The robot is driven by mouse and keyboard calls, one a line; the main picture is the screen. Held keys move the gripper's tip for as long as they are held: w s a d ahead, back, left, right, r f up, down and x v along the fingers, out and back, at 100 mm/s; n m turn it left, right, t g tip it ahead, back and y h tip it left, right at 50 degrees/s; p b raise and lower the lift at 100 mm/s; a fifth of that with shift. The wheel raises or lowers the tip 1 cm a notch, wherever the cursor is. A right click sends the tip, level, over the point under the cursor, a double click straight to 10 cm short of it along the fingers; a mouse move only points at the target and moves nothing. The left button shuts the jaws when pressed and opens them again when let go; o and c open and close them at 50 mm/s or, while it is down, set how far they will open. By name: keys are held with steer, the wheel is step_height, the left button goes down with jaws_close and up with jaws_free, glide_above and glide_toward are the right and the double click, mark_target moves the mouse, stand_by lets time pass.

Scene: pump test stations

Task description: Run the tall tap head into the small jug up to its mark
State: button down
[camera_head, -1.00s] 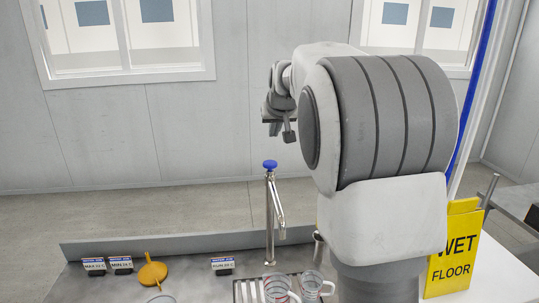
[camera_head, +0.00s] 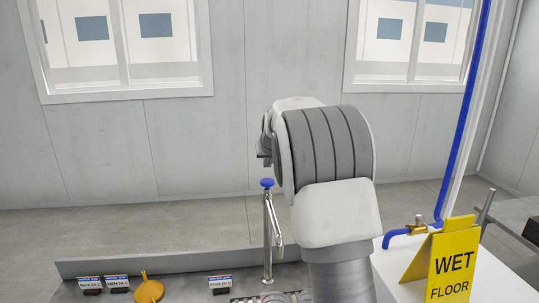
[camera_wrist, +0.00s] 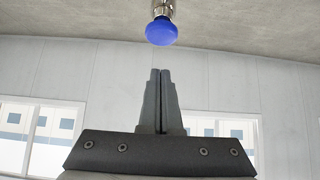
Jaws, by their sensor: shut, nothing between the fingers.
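The tall tap head (camera_head: 268,235) is a slim chrome column with a blue knob (camera_head: 267,183) on top and a spout angled down to the right. The knob also shows in the wrist view (camera_wrist: 161,31), just beyond my fingertips with a gap between. My gripper (camera_wrist: 160,72) is shut and empty, its two dark fingers together. In the head view my arm hides most of it; a dark part shows above the knob. Clear jug rims (camera_head: 279,298) barely show at the bottom edge; which is the small jug and its mark cannot be seen.
Small label signs (camera_head: 220,283) and an orange funnel-like piece (camera_head: 149,290) stand on the grey counter left of the tap. A yellow wet-floor sign (camera_head: 453,263) stands at right, near a blue pipe with a brass valve (camera_head: 419,222). My arm covers the counter right of the tap.

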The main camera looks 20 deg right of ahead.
mark_target(266, 179)
steer(key=f, duration=0.4)
steer(key=shift+w+f, duration=0.2)
steer(key=shift+w, duration=0.05)
